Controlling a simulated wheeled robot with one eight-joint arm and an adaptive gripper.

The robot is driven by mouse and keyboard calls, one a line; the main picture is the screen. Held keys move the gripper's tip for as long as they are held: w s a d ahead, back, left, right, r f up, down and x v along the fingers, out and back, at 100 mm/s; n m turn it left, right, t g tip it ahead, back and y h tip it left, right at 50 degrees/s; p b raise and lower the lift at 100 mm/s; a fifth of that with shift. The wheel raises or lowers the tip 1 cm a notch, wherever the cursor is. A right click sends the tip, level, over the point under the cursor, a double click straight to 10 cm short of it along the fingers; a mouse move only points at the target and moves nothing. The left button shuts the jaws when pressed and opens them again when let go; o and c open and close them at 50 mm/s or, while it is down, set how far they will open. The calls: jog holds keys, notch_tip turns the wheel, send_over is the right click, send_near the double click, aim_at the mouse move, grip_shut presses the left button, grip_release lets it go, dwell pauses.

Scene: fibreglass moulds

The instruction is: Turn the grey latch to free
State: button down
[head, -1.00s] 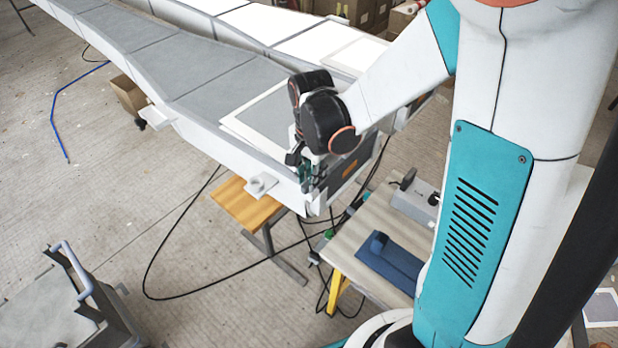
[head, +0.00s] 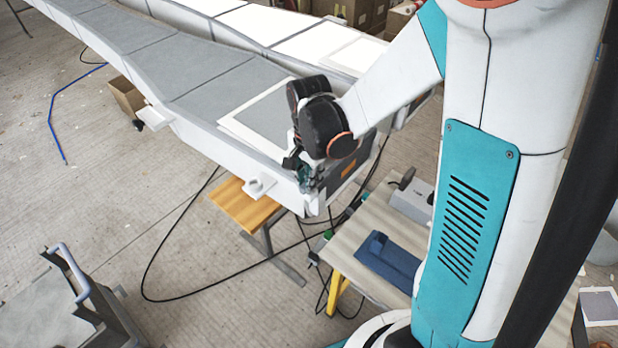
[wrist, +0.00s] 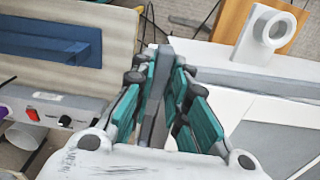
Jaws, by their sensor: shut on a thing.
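The grey latch (wrist: 163,52) is a narrow upright bar between the teal-padded fingers of my gripper (wrist: 160,75) in the wrist view. The fingers are shut on it from both sides, and its top end shows just past the fingertips. In the head view my gripper (head: 304,172) is at the near end corner of the long grey-and-white mould (head: 205,135). There the wrist and fingers hide most of the latch, so I cannot tell its exact angle.
A workbench (head: 350,245) with a blue piece (head: 388,262) and a grey control box (head: 411,202) stands right of the mould end. A wooden stool (head: 243,203) is below the mould. Black cables lie on the floor. A grey cart (head: 60,305) stands at the lower left.

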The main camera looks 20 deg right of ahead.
jog(key=m+b, duration=0.1)
jog(key=m, duration=0.4)
jog(key=shift+m, duration=2.4)
jog(key=shift+b, duration=0.3)
jog(key=c, duration=1.8)
grip_release()
jog(key=shift+c, duration=0.2)
jog(key=shift+r, duration=0.15)
notch_tip(320, 180, up, 12)
jog(key=shift+s, duration=0.1)
jog(key=shift+c, duration=0.3)
